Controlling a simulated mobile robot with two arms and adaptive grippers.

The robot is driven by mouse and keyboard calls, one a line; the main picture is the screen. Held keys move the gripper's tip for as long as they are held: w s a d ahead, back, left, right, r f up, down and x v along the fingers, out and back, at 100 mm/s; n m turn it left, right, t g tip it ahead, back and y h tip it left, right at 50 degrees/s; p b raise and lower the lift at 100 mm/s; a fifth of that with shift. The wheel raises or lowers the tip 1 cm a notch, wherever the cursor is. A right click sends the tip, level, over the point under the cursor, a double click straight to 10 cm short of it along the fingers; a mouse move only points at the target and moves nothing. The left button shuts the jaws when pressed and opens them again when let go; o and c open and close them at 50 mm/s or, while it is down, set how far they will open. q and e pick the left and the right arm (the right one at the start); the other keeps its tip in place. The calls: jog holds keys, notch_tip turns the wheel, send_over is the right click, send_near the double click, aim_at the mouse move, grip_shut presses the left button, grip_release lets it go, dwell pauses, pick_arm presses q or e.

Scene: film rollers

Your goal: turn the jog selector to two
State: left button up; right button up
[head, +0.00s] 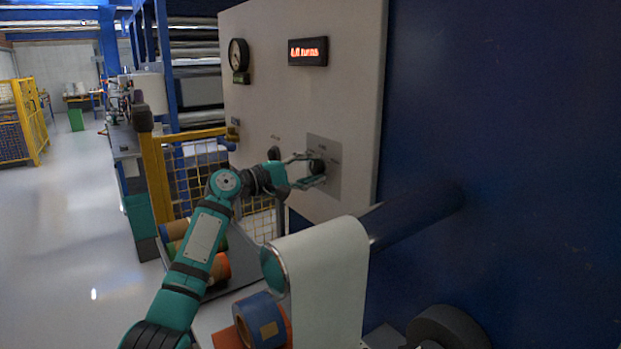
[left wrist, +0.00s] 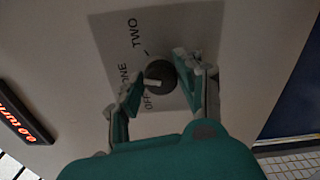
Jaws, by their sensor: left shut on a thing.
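The jog selector is a round dark knob (head: 318,166) on a grey square plate (head: 333,185) on the pale panel. In the left wrist view the knob (left wrist: 159,73) has a white pointer mark aimed left, toward the ONE side. The labels OFF, ONE and TWO run around its left side, with TWO at the top of the plate (left wrist: 118,25). My left gripper (head: 307,170) reaches the knob, with one finger on each side; its fingers also show in the left wrist view (left wrist: 157,82). It is shut on the knob. My right gripper is out of view.
A red-lit display (head: 308,51) reading turns and a round gauge (head: 238,54) sit higher on the panel. A roller with a white sheet (head: 330,270) juts out below right of the arm. A yellow mesh guard (head: 205,180) stands left. Coloured rolls (head: 262,322) lie below.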

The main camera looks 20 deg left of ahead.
pick_arm(q)
jog(key=m+b, duration=0.1)
jog(key=m, duration=0.1)
jog(key=m+b, duration=0.2)
jog(key=shift+f+m, duration=0.3)
jog(key=shift+f, duration=0.05)
jog(key=m+b, duration=0.2)
jog(key=m, duration=0.2)
jog(key=shift+m, duration=0.3)
jog(key=o, duration=1.1)
jog(key=shift+o, duration=0.2)
jog(key=shift+r, duration=0.15)
jog(key=shift+s+a, duration=0.15)
jog(key=v, duration=1.1)
jog(key=shift+s+a, duration=0.2)
jog(key=shift+s, duration=0.05)
